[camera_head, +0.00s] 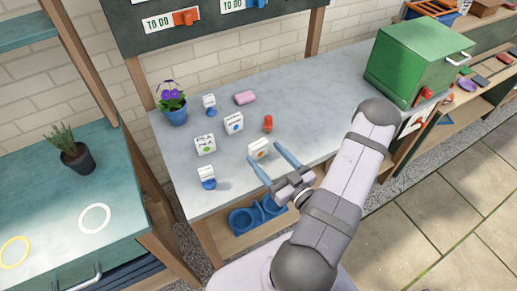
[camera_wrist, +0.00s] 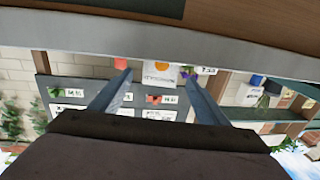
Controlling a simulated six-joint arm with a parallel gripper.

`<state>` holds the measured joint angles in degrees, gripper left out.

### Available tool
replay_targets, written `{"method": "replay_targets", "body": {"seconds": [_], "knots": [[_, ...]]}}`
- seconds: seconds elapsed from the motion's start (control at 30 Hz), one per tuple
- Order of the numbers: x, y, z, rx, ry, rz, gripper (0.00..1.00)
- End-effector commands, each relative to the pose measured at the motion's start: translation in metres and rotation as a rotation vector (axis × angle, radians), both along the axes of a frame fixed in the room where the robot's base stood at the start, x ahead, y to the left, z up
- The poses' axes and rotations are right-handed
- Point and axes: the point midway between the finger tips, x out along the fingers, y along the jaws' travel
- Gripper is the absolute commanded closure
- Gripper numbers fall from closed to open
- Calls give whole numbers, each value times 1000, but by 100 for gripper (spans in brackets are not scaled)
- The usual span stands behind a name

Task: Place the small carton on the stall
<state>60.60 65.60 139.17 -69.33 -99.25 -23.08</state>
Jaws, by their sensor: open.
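A white carton with an orange mark (camera_head: 258,149) stands on the grey bench top. My gripper (camera_head: 265,155) is open, with its blue fingertips close to this carton. In the wrist view the carton (camera_wrist: 160,74) shows between the two fingers (camera_wrist: 156,82); I cannot tell whether either touches it. Two more white cartons stand farther left, one with a green mark (camera_head: 204,145) and one with a blue mark (camera_head: 234,123). Which carton or surface the task names is not clear. A teal counter (camera_head: 125,185) is at the left.
A red object (camera_head: 268,124), a pink block (camera_head: 245,98) and two white-and-blue items (camera_head: 209,104) (camera_head: 207,178) are on the grey bench. A flowerpot (camera_head: 173,105) stands at its back left. The teal counter holds a potted plant (camera_head: 76,154) and rings (camera_head: 95,218). A green box (camera_head: 412,65) stands right.

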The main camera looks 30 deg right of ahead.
Motion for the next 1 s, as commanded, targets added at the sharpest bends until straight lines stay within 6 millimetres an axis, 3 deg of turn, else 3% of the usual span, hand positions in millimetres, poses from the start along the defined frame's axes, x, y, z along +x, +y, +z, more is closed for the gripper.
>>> {"method": "replay_targets", "body": {"seconds": [0.5,0.83,1.0], "knots": [[46,6,2,0,0,4,31],[49,6,1,1,0,1,31],[49,6,1,0,0,1,72]]}}
